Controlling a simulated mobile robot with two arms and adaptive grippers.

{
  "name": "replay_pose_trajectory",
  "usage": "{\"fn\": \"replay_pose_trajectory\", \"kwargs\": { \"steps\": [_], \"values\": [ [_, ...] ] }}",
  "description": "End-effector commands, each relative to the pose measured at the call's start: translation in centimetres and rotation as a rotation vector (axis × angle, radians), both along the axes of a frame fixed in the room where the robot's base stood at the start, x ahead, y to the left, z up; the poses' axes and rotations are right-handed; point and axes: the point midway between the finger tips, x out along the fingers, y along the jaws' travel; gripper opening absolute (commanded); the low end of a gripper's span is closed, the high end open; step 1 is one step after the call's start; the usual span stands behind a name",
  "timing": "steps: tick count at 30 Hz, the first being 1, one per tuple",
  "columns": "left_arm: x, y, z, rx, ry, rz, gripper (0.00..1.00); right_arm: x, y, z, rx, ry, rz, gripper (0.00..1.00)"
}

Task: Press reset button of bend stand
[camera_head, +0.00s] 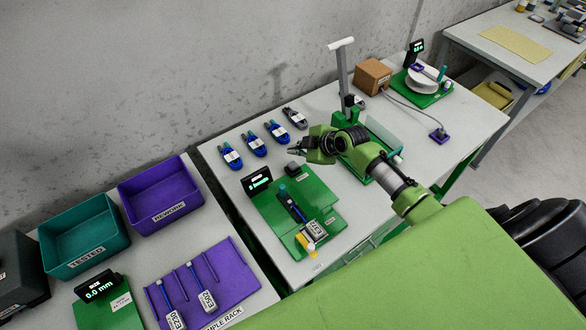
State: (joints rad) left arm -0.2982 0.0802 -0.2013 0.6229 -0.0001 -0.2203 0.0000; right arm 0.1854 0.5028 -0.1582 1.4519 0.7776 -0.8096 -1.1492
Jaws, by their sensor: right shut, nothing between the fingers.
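My right gripper (298,149) reaches in from the right and is shut and empty, its tip pointing left. It is over the back of a green stand (270,213) on the middle table. Just below the tip in the picture is a small dark block (293,168) at the stand's back right corner, with a small label beside it; I cannot read it. A gap seems to remain between tip and block. The stand has a black display (257,181) with green digits and carries a dark cable piece with a white tag (316,230). My left gripper is not in view.
Several blue cable bundles (254,144) lie behind the stand. Another green stand with a white reel (422,80) is farther right. Purple and teal bins (160,193) are at left.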

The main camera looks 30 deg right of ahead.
Motion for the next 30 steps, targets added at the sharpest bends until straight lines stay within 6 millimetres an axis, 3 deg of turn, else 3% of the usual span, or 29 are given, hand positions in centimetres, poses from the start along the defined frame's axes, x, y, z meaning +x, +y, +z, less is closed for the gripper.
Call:
{"fn": "replay_pose_trajectory", "kwargs": {
  "steps": [1, 3, 9, 30],
  "values": [
    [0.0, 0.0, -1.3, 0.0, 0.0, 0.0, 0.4, 0.0, 0.1, -1.5, 0.002, 0.001, -0.001, 0.0],
    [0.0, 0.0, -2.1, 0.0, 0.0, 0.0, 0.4, 0.0, 0.1, -2.5, 0.002, 0.001, 0.0, 0.0],
    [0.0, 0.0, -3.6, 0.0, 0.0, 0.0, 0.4, 0.0, 0.0, -4.1, -0.001, 0.0, 0.001, 0.0],
    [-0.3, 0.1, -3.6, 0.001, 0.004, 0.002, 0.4, 0.0, 0.0, -4.2, 0.001, -0.001, 0.001, 0.0]
  ]
}}
